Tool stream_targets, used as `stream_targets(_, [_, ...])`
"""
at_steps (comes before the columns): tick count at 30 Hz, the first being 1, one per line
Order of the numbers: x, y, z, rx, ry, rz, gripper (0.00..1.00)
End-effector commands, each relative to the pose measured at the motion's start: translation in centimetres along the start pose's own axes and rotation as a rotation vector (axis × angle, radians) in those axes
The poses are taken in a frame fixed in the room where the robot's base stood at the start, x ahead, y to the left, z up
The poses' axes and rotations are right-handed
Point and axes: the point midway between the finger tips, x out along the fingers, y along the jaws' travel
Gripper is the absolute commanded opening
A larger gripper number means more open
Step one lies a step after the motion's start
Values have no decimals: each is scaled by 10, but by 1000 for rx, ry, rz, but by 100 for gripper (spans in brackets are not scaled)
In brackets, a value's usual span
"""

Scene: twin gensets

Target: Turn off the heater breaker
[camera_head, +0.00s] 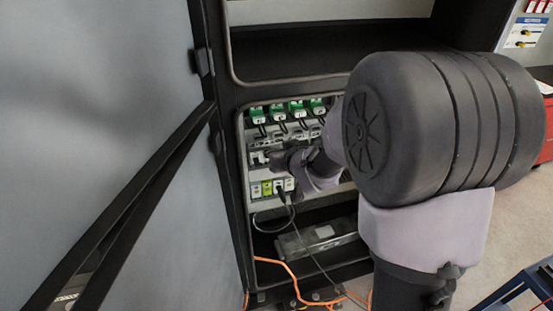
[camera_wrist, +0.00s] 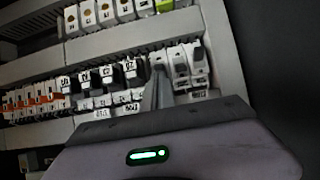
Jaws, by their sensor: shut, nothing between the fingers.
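An open cabinet holds rails of electrical devices. In the wrist view, white breakers (camera_wrist: 180,66) stand at the right end of the middle rail, and I cannot read which is the heater breaker. My gripper (camera_wrist: 160,80) is shut and empty, its grey fingers pointing at the left side of these breakers; I cannot tell whether they touch. In the head view my gripper (camera_head: 273,160) reaches into the cabinet just right of a white breaker (camera_head: 258,158). My arm and gripper hide the right part of that rail.
Green-topped modules (camera_head: 278,112) sit on the upper rail. Yellow-green and white sockets (camera_head: 272,188) with a plugged-in cable sit below. The cabinet door (camera_head: 110,130) stands open at left. Orange cables (camera_head: 290,270) hang low. More modules with orange levers (camera_wrist: 32,98) show in the wrist view.

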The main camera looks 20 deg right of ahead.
Motion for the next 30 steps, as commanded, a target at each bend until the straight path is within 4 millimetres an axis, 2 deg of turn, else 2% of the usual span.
stream_targets(9, [3,3,18,0,1,0,0])
stream_targets(30, [-8,2,1,-1,0,0,0])
